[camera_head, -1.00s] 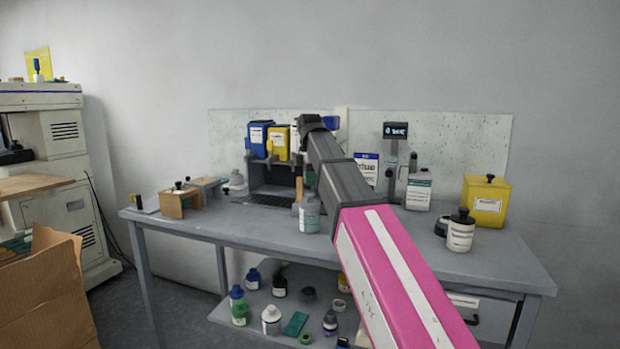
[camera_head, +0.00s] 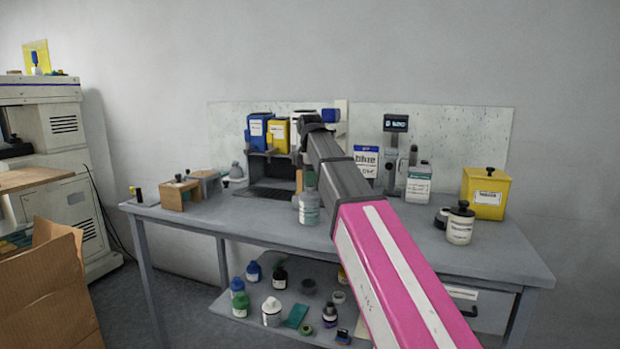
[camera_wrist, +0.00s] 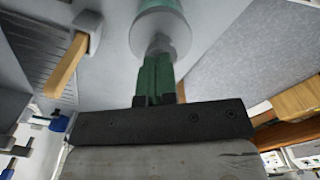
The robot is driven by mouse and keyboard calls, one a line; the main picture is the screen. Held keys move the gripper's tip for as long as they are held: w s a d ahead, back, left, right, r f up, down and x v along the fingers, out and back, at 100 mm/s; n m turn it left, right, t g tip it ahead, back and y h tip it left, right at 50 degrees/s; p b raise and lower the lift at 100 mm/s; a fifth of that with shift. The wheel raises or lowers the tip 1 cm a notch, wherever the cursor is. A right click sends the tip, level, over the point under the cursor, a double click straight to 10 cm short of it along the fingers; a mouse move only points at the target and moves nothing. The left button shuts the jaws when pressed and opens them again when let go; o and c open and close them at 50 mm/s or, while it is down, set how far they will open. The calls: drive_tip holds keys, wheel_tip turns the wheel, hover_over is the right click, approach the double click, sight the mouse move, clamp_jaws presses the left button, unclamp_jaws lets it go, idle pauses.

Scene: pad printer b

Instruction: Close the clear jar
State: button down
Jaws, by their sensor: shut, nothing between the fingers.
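A greyish see-through bottle with a teal label (camera_head: 309,208) stands on the bench in front of the dark machine; it may be the clear jar. In the wrist view its pale body and narrow neck (camera_wrist: 160,25) are at the top centre. My gripper (camera_wrist: 157,62) has its green fingers shut and empty, with the tips close to the bottle's neck. I cannot tell whether they touch it or whether a cap is on. In the head view my dark and pink arm reaches in from the lower right, and the fingers are not clear there.
A wooden handle (camera_wrist: 70,65) is beside the bottle. Blue (camera_head: 257,132) and yellow (camera_head: 280,135) containers stand behind. A white jar with black lid (camera_head: 460,226) and a yellow can (camera_head: 486,195) are at the right. The shelf below holds several bottles. Bare bench lies at front left.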

drive_tip(key=shift+f, duration=0.15)
drive_tip(key=shift+r, duration=0.2)
drive_tip(key=shift+r, duration=3.35)
